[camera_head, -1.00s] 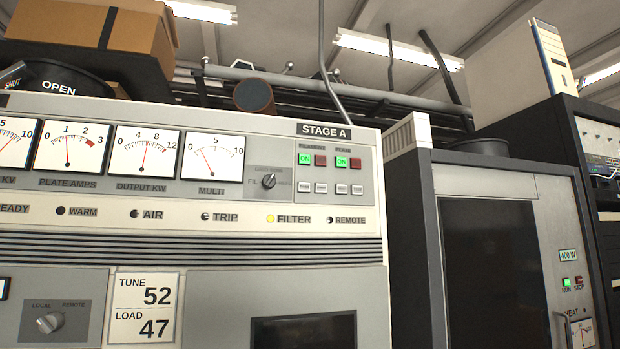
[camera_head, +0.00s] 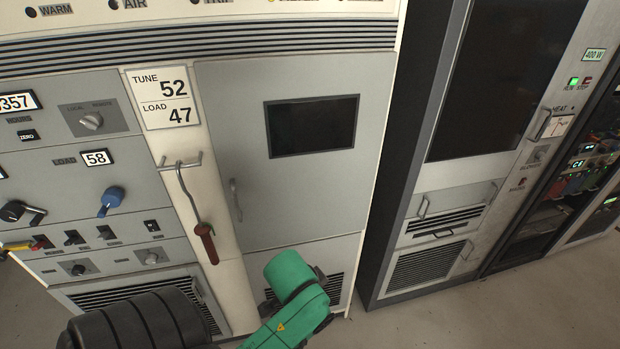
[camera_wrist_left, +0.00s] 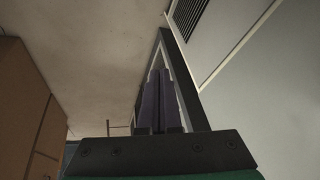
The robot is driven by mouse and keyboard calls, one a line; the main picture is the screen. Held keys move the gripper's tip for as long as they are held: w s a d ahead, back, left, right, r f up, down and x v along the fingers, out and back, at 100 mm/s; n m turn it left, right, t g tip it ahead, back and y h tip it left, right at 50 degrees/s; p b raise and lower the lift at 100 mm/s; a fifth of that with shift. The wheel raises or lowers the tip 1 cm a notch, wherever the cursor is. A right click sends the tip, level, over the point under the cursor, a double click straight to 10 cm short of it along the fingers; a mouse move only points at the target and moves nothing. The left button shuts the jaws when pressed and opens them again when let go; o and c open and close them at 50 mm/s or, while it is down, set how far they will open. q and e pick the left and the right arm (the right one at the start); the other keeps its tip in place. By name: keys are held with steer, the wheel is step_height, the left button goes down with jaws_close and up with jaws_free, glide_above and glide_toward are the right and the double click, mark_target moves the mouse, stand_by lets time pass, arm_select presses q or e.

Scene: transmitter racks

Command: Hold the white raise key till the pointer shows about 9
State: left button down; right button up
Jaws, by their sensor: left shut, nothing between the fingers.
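I cannot pick out a white raise key in the head view now. The row of dial meters above the cabinet is out of frame, so their pointers are hidden. Neither gripper's fingers show in the head view; a green arm link of mine is low in the middle.
The grey transmitter cabinet (camera_head: 230,90) has a closed door with a dark window (camera_head: 312,125). A red-handled hook (camera_head: 205,243) hangs left of the door. A blue knob (camera_head: 111,198) and a row of small switches are at left. Bare floor (camera_head: 430,322) lies in front.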

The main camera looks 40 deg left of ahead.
arm_select(q)
steer(key=w+a+r+m+t+y, duration=0.1)
steer(key=w+a+r+t+y, duration=0.15)
steer(key=w+r, duration=0.5)
steer(key=w+a+r+m+t+y, duration=0.15)
steer(key=w+r+t, duration=0.3)
steer(key=r, duration=0.65)
steer(key=w+a+r+m+t+y, duration=0.1)
steer(key=w+a+r+m+t, duration=0.15)
steer(key=w+r, duration=0.55)
steer(key=s+a+r+t+y, duration=0.1)
steer(key=s+r+t+y, duration=0.1)
steer(key=r, duration=1)
steer(key=s+a+r+m+t+y, duration=0.1)
steer(key=s+r+t+y, duration=0.1)
steer(key=r, duration=0.9)
steer(key=s+a+r+t+y, duration=0.2)
steer(key=s+r+t+y, duration=0.1)
steer(key=r, duration=0.9)
steer(key=shift+r+t+y, duration=0.3)
steer(key=shift+t+y, duration=0.05)
steer(key=shift+y, duration=0.25)
steer(key=shift+a, duration=0.15)
steer(key=w+a, duration=0.5)
steer(key=a, duration=0.2)
steer(key=shift+a, duration=0.1)
